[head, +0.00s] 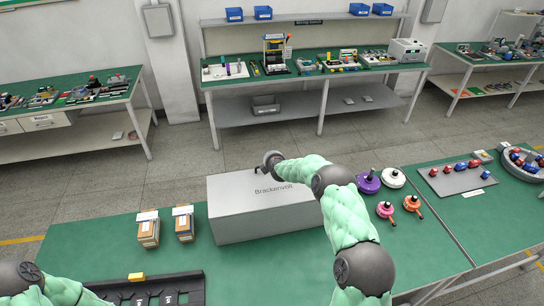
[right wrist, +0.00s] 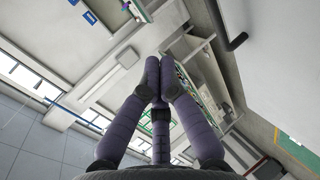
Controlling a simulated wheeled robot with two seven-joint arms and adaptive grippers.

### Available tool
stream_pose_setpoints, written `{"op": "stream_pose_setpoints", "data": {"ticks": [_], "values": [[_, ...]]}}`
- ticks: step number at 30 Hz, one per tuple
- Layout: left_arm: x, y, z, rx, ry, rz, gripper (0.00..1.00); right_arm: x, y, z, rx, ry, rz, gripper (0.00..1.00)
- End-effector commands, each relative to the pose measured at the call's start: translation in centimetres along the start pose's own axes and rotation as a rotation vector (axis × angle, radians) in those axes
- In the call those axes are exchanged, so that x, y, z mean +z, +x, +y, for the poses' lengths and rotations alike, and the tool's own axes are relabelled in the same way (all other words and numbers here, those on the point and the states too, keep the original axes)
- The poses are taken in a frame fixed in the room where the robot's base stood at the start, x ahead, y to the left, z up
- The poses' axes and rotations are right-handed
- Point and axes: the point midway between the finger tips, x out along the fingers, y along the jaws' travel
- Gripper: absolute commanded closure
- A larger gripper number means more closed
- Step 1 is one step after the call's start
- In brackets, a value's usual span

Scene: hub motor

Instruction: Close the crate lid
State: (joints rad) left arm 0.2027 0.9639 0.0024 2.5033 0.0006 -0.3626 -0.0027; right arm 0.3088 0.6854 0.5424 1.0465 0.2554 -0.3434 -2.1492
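The grey crate (head: 240,215), marked "Brackenvoll", stands on the green table in the middle of the head view. Its top looks flat and covered, with the lid (head: 235,192) lying level; I cannot tell whether it is fully seated. My right arm reaches over the crate's right part, and its end is at the crate's far edge. In the right wrist view my right gripper (right wrist: 158,72) has its fingertips together, with nothing visible between them. In the head view its fingers are hidden. Of my left arm only links show at the bottom left; its gripper is out of view.
Small brown boxes (head: 148,232) stand left of the crate. A black tray (head: 190,285) with a yellow block (head: 136,277) lies in front. Purple, white and orange parts (head: 367,182) lie to the right, beside a grey mat (head: 455,183). Workbenches stand beyond an open floor.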

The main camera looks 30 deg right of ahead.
Motion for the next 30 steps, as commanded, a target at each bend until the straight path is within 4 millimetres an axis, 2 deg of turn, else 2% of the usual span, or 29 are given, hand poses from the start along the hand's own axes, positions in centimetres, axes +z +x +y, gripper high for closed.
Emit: {"op": "stream_pose_setpoints", "data": {"ticks": [3, 12, 19, 30], "values": [[0.0, 0.7, -0.2, 0.000, 0.000, 0.000, 0.60, 0.0, 2.1, -1.3, -0.001, 0.000, 0.000, 1.00], [-0.1, 1.8, -0.6, 0.000, 0.000, 0.000, 0.60, 0.0, 5.1, -3.4, -0.001, 0.001, 0.000, 1.00], [-0.1, 2.1, -0.8, 0.000, 0.000, 0.000, 0.60, -0.1, 6.0, -4.3, 0.000, 0.001, 0.000, 1.00], [-0.1, 2.2, -0.8, 0.000, 0.000, 0.000, 0.60, 0.0, 6.2, -4.5, 0.000, 0.000, 0.000, 1.00]]}}
